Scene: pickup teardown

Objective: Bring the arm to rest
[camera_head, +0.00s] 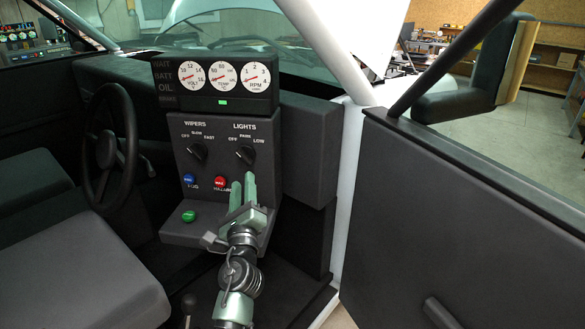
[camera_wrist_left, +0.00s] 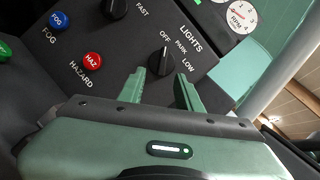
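My left gripper (camera_head: 243,182) reaches up from the bottom of the head view, in front of the dashboard's control panel (camera_head: 180,152). Its two green fingers are apart with nothing held between them. The fingertips are just below the black LIGHTS knob (camera_head: 245,155) in the head view. In the left wrist view the LIGHTS knob (camera_wrist_left: 160,62) shows just beyond the gap between the fingers (camera_wrist_left: 160,78). I see no contact with the knob, but the exact gap is unclear. My right gripper is not in view.
The red hazard button (camera_head: 220,182), blue fog button (camera_head: 189,180) and green button (camera_head: 189,216) are left of the fingers. A WIPERS knob (camera_head: 197,152) and gauges (camera_head: 222,76) are above. A steering wheel (camera_head: 105,150) and seat (camera_head: 80,275) lie left, an open door (camera_head: 470,210) right.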

